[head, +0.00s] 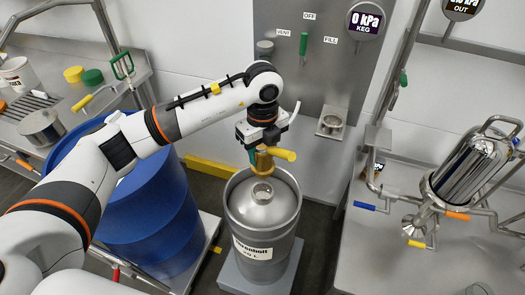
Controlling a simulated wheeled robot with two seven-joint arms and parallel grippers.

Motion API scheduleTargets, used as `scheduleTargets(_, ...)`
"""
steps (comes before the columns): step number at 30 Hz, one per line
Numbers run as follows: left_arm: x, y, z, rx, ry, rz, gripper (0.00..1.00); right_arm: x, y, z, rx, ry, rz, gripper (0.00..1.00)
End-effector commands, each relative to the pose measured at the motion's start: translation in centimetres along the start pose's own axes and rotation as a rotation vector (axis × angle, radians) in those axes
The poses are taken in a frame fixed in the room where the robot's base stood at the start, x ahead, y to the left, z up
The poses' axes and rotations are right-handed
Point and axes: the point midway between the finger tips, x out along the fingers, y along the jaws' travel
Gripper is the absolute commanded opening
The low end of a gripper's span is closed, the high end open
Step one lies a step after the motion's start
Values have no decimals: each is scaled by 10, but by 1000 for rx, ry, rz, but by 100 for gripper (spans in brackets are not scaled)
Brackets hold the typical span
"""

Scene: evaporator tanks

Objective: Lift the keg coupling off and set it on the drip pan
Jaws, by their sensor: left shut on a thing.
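The keg coupling (264,163) is a brass-coloured piece with a yellow handle sticking out to the right. My left gripper (261,144) is shut on it from above and holds it upright over the keg. The steel keg (264,238) stands on a grey base, and its round neck (262,192) shows just below the coupling. The coupling looks apart from the neck, but the gap is small. I cannot tell for sure which thing is the drip pan; a small steel tray with a round cup (331,122) is on the wall panel to the right. My right gripper is out of view.
A blue drum (150,215) stands left of the keg, partly behind my left arm. A steel bench with a pot (42,127) and a slotted grate (28,104) is at far left. At right, a steel table (400,265) carries a shiny cylinder (470,165) and pipes. Hoses hang nearby.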

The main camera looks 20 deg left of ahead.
Motion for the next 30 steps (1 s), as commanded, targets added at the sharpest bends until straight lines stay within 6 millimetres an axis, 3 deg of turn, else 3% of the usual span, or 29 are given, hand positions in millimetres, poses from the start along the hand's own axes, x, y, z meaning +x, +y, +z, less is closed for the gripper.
scheduleTargets(30,-29,0,0,0,1,3,0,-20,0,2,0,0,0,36)
